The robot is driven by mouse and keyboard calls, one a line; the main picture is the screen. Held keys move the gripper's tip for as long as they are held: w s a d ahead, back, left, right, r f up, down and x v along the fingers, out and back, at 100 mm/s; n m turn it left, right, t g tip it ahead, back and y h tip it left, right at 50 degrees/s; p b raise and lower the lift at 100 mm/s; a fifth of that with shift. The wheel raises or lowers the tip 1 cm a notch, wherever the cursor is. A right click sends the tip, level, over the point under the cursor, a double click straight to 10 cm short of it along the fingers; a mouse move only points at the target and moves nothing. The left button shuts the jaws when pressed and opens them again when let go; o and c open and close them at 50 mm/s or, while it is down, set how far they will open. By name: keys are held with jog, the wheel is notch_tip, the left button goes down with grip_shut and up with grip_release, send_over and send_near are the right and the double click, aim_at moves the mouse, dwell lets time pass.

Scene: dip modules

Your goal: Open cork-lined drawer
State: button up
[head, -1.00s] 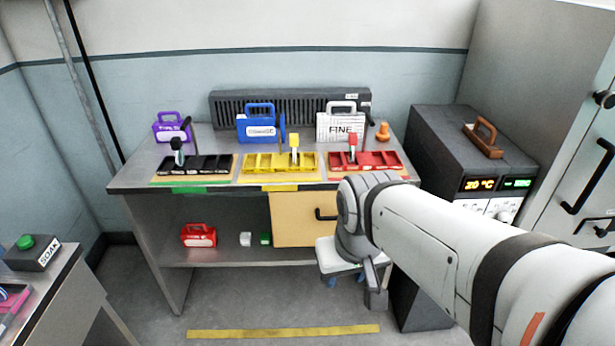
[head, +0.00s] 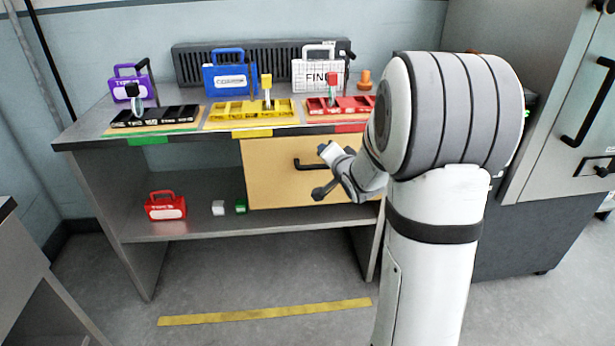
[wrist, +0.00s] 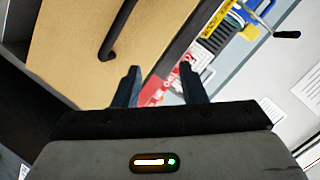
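The drawer (head: 275,178) has a plain tan front and sits under the bench top, apparently shut; its inside and any cork lining are hidden. Its black bar handle (head: 310,164) is on the front. My gripper (head: 322,172) is in front of the drawer, close to the handle's right end in the picture; its fingers are apart and empty. In the wrist view, the tan front (wrist: 75,50) fills the upper left and the handle (wrist: 120,32) lies ahead of the open fingers (wrist: 161,78), up and to the left. I see no contact with the handle.
Black, yellow and red module trays (head: 250,110) stand on the bench top (head: 90,127) above. A red case (head: 165,205) and small white and green blocks are on the lower shelf (head: 200,230). The floor in front is clear, with a yellow strip (head: 265,312).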

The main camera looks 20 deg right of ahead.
aim_at(320, 165)
jog(key=w+d+f+m+t+y+b, duration=0.1)
jog(key=w+f+m+t+y+b, duration=0.1)
jog(key=f+b, duration=0.3)
jog(key=w+d+f+m+t+y+b, duration=0.1)
jog(key=d+f+m+t+y+b, duration=0.15)
jog(key=f, duration=0.45)
jog(key=shift+n, duration=0.35)
jog(key=x, duration=0.2)
jog(key=b+x, duration=0.1)
jog(key=x, duration=0.2)
jog(key=b+x, duration=0.1)
jog(key=x, duration=0.2)
jog(key=shift+a, duration=0.3)
jog(key=shift+r, duration=0.1)
grip_shut()
